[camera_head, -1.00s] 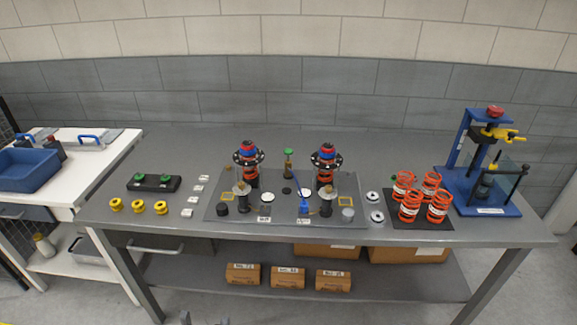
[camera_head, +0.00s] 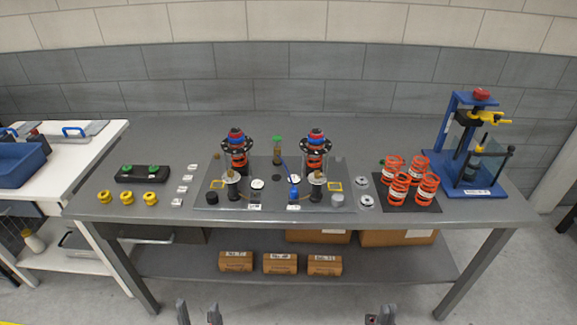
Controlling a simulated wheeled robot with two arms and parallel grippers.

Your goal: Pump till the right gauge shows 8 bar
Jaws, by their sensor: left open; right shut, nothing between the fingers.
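A grey base plate (camera_head: 222,202) on the bench carries two upright strut assemblies with blue and red tops, the left one (camera_head: 237,148) and the right one (camera_head: 315,148). In front of each stands a dark post with a small pale round top, the left (camera_head: 231,178) and the right (camera_head: 317,179). A green-topped post (camera_head: 277,150) stands between the struts. A small blue fitting (camera_head: 293,192) is near the front. Which part is the gauge or pump, and any reading, is too small to tell. My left gripper (camera_head: 198,312) is open, and my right gripper (camera_head: 380,316) is shut and empty, both at the bottom edge, far from the plate.
Orange springs stand on a black mat (camera_head: 408,206) at right, beside a blue press (camera_head: 471,187). Labelled boxes (camera_head: 280,263) lie on the shelf below. The bench's front edge is between my grippers and the plate.

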